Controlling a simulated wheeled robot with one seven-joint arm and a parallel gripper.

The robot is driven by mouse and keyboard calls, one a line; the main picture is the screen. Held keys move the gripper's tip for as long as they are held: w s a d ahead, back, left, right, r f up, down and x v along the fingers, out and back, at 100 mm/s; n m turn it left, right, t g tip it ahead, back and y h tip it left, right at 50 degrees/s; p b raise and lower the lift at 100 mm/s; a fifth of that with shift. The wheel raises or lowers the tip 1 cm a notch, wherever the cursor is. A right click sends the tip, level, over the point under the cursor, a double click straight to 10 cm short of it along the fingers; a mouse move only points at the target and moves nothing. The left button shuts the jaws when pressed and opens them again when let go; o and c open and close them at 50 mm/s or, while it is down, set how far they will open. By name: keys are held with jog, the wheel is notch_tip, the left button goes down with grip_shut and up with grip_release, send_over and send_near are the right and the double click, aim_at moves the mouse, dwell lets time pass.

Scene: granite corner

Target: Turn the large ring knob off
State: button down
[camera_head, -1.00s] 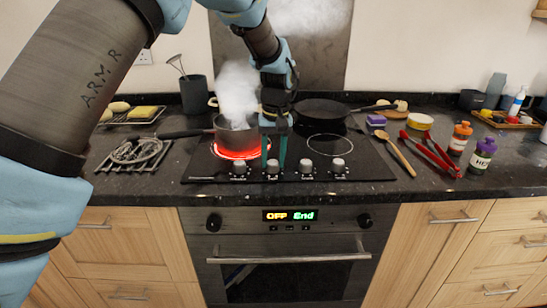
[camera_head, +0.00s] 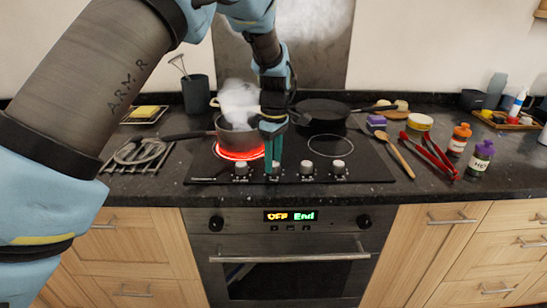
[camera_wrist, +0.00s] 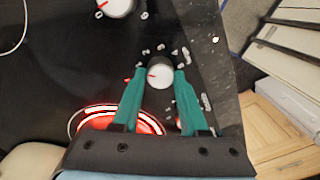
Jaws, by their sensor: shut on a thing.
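My gripper (camera_head: 273,172) points down at the front of the black hob and is shut on the second knob from the left (camera_wrist: 161,74). In the wrist view its two green fingers (camera_wrist: 160,72) sit on either side of this white-topped knob, whose red mark points to the picture's left. In the head view the fingers mostly hide the knob. The large ring (camera_head: 241,154) at the left glows red under a dark steaming pot (camera_head: 232,137). In the wrist view the glowing ring (camera_wrist: 100,112) lies partly behind the gripper.
Other knobs stand close by, one to the left (camera_head: 241,168) and two to the right (camera_head: 307,168). A black frying pan (camera_head: 322,110) sits at the back. Red tongs (camera_head: 432,155), a wooden spoon (camera_head: 400,158) and bottles (camera_head: 480,158) lie or stand to the right.

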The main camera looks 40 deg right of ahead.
jog(key=n+p, duration=0.1)
jog(key=n, duration=0.3)
jog(key=shift+r+n, duration=0.1)
jog(key=shift+n, duration=0.2)
jog(key=shift+a+n+p, duration=0.1)
jog(key=shift+n+p, duration=0.85)
jog(key=shift+n, duration=1.05)
jog(key=shift+c, duration=2.2)
grip_release()
notch_tip(320, 180, up, 11)
jog(key=b, duration=0.3)
jog(key=shift+w+f, duration=0.2)
